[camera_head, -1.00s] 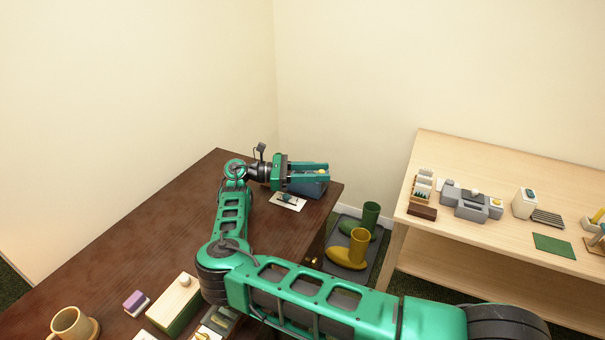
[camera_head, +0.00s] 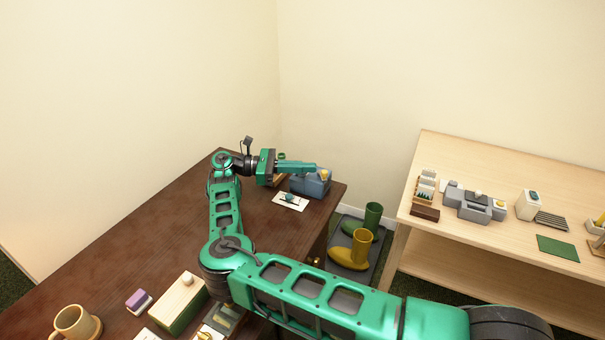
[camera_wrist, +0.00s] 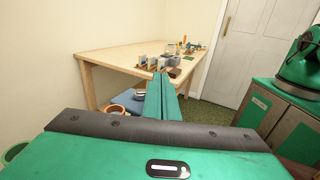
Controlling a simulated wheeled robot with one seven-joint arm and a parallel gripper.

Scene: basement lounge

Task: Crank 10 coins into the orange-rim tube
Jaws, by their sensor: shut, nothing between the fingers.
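A blue-grey device (camera_head: 312,186) with a small yellow part on top stands near the far right corner of the dark table. My gripper (camera_head: 316,168) is shut and empty, pointing right above the device; I cannot tell whether it touches it. In the wrist view my shut fingers (camera_wrist: 163,82) point ahead, with the blue-grey device (camera_wrist: 125,99) and a silvery part on the left. An orange rim (camera_wrist: 117,109) shows there, probably the tube's. A green rim (camera_wrist: 13,154) shows at the left edge. Coins and the crank are not clearly visible.
A white card (camera_head: 290,202) lies before the device. A green box with a wooden lid (camera_head: 178,304), a purple-topped block (camera_head: 138,300) and a mug (camera_head: 76,323) stand nearer. The light table (camera_head: 440,155) holds several items.

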